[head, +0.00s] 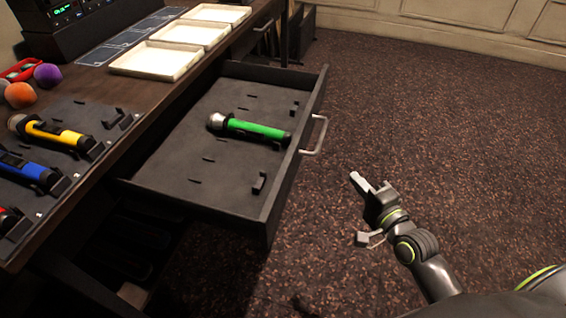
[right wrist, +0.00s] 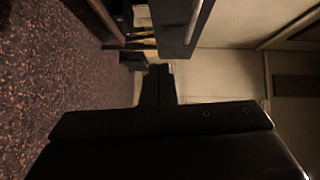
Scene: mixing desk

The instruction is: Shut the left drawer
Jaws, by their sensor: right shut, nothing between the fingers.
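The open drawer (head: 284,174) is pulled far out from the desk in the head view. A green microphone (head: 255,129) lies in it on a dark lining. A pale bar handle (head: 316,136) is on its front panel. My right gripper (head: 356,178) is shut and empty, to the right of the drawer front and apart from it, over the carpet. In the right wrist view the shut fingers (right wrist: 158,70) point forward, with a dark panel edge (right wrist: 178,42) beyond them. My left gripper is not in view.
The desk top (head: 98,92) holds yellow and blue microphones (head: 62,134) in a tray, coloured balls (head: 20,95) and several white trays (head: 157,61). The carpet (head: 430,120) right of the drawer is clear.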

